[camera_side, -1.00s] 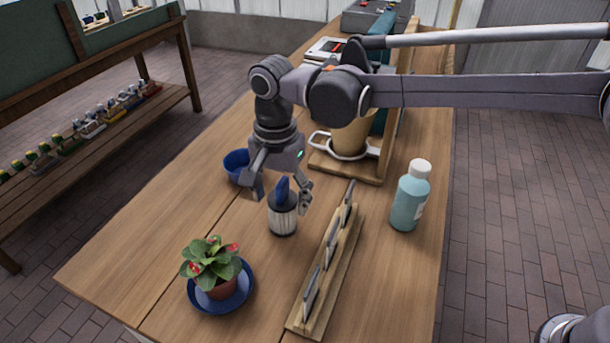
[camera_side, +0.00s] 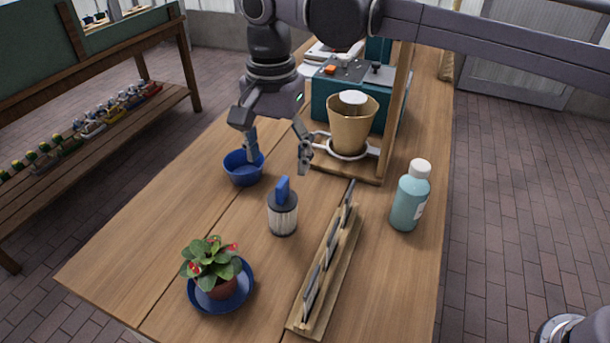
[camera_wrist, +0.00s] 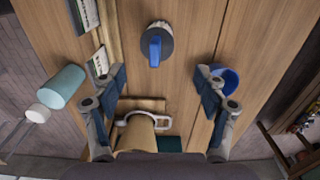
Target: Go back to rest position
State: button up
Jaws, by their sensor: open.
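My gripper (camera_side: 279,160) is open and empty, raised above the table with its two fingers spread. In the wrist view my gripper (camera_wrist: 160,88) also shows wide open with nothing between the fingertips. A ribbed jar-like object with a blue handle (camera_side: 283,212) stands upright on the wooden table (camera_side: 170,225), below and in front of the gripper and apart from it. In the wrist view this blue-handled object (camera_wrist: 157,45) lies ahead, beyond the fingertips.
A blue bowl (camera_side: 243,172) is behind the left finger. A tan cup (camera_side: 351,128) sits in a wooden stand. A teal bottle (camera_side: 410,197), a wooden rack (camera_side: 330,275) holding tags, and a potted plant (camera_side: 213,264) on a blue saucer stand on the table. A teal machine (camera_side: 335,85) is behind.

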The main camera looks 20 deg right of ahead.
jog(key=shift+d, duration=0.1)
jog(key=s+d+r+n+y, duration=0.1)
jog(key=s+d+n+y, duration=0.15)
jog(key=d, duration=0.35)
jog(key=s+d+r+n+y, duration=0.1)
jog(key=s+d, duration=0.3)
jog(key=d, duration=0.3)
jog(key=s+d+f+n+t+y, duration=0.2)
jog(key=s+d+f+n+t, duration=0.15)
jog(key=s+d+f, duration=0.4)
jog(key=d+f+n+t+h, duration=0.1)
jog(key=d+h, duration=0.4)
jog(key=d, duration=0.8)
jog(key=n+t, duration=0.1)
jog(key=t, duration=0.1)
jog(key=shift+s+f+t, duration=0.3)
jog(key=shift+f+t, duration=0.05)
